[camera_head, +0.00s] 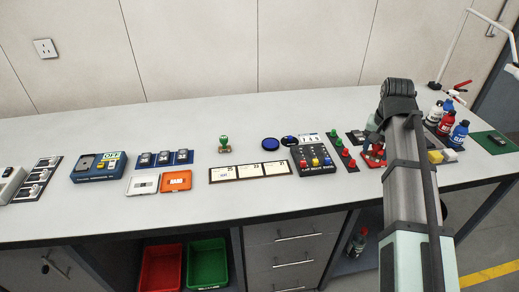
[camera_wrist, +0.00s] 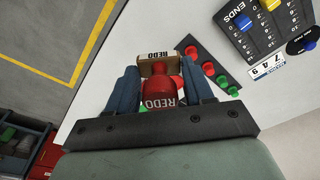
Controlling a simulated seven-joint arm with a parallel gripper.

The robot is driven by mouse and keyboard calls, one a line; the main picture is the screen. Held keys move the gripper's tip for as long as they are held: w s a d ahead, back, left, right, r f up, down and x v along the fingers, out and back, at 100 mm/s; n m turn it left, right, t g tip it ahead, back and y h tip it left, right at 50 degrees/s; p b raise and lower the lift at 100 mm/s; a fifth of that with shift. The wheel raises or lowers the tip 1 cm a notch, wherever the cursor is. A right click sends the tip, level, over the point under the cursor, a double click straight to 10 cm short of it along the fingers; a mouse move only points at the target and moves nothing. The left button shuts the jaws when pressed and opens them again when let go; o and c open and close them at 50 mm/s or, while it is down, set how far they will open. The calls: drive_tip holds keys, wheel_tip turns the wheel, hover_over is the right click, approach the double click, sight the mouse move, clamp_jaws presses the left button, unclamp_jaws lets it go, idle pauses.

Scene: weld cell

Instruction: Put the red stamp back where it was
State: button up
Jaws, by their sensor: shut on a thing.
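The red stamp (camera_wrist: 162,103) is between the two blue-grey fingers of my gripper (camera_wrist: 163,92) in the wrist view, and my gripper is shut on it. Its red handle is marked REDO. Its light wooden base (camera_wrist: 158,57), also lettered REDO, points to the top of that view. In the head view the stamp (camera_head: 375,156) is partly hidden by my arm, at the right of the table near the red buttons. I cannot tell if its base touches the table. A green stamp (camera_head: 224,144) stands upright left of the table's middle.
A dark strip of red and green buttons (camera_wrist: 208,68) is close beside my gripper. A black slider panel (camera_head: 315,159) lies left of it; bottles (camera_head: 459,134) stand to the right. Three white cards (camera_head: 250,172) lie in front of the green stamp.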

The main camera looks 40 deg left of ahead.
drive_tip(key=s+a+f+n, duration=0.1)
drive_tip(key=s+a+n, duration=0.3)
drive_tip(key=a, duration=1.3)
drive_tip(key=s+a+n, duration=0.2)
drive_tip(key=s+a, duration=0.3)
drive_tip(key=a, duration=1.3)
drive_tip(key=n, duration=0.2)
hover_over(243, 148)
drive_tip(key=shift+n+y, duration=0.3)
drive_tip(key=shift+y, duration=0.1)
drive_tip(key=shift+s+d+f, duration=0.1)
drive_tip(key=shift+d+f, duration=0.05)
drive_tip(key=shift+f, duration=4.9)
drive_tip(key=shift+f, duration=0.15)
drive_tip(key=o, duration=0.6)
drive_tip(key=shift+c, duration=0.2)
wheel_tip(243, 148, up, 12)
drive_tip(key=s+d, duration=0.1)
